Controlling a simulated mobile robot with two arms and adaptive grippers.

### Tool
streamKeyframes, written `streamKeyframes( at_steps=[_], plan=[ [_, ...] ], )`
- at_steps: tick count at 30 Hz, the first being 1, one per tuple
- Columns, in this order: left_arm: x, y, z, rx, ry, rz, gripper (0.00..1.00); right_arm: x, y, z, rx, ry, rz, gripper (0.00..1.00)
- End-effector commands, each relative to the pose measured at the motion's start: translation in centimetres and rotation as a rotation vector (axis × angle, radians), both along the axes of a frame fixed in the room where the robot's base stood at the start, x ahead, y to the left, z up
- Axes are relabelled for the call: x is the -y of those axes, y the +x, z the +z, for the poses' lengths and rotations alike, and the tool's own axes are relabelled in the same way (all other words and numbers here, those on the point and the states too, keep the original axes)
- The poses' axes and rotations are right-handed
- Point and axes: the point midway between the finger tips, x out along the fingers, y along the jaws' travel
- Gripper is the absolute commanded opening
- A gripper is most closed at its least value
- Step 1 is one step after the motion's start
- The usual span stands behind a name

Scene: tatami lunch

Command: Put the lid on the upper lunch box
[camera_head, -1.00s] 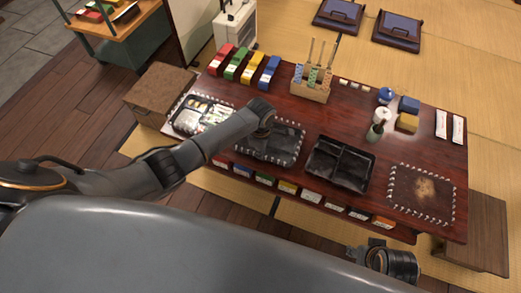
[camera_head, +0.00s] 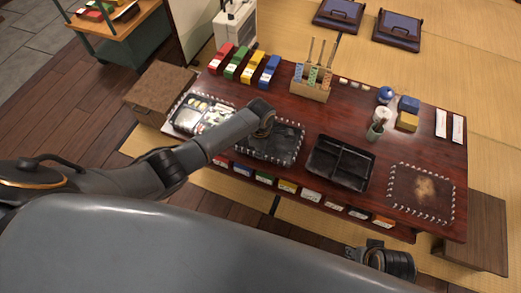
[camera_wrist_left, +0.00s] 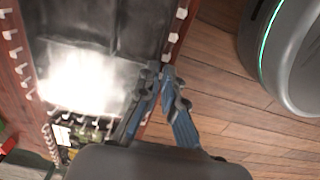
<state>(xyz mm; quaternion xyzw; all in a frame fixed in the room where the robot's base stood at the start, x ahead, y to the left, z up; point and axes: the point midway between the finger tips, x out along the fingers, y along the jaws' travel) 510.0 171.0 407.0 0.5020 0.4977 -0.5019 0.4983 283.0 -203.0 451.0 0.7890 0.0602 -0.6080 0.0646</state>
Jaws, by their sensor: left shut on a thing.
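A lunch box with pale food (camera_head: 203,113) lies open at the left end of the low table, inside a studded outline. In the middle outline is a dark, flat, glossy piece (camera_head: 284,146), apparently the lid; whether a box is under it I cannot tell. My left gripper (camera_head: 265,133) is over its left part, its fingers mostly hidden by the wrist. In the left wrist view the fingers (camera_wrist_left: 155,85) are shut at the edge of the dark glossy surface (camera_wrist_left: 115,35), which carries bright glare. My right gripper (camera_head: 368,252) is low at the right, its fingers unclear.
A black divided box (camera_head: 341,163) stands right of the middle outline. An empty studded outline (camera_head: 405,205) is at the right end. Coloured boxes (camera_head: 245,66), a utensil holder (camera_head: 310,90) and bottles (camera_head: 382,117) line the back. Small boxes sit along the front below the tabletop.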

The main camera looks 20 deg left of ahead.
Motion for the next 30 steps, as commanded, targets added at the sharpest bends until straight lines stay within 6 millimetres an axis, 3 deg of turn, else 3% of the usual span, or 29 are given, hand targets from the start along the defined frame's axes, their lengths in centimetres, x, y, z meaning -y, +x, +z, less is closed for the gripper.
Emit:
streamKeyframes(
  at_steps=[30],
  plan=[
    [0.05, 0.0, -0.29, 0.0, 0.0, -0.001, 0.0, -0.21, 0.27, -0.61, 0.003, 0.004, 0.0, 0.4]
  ],
)
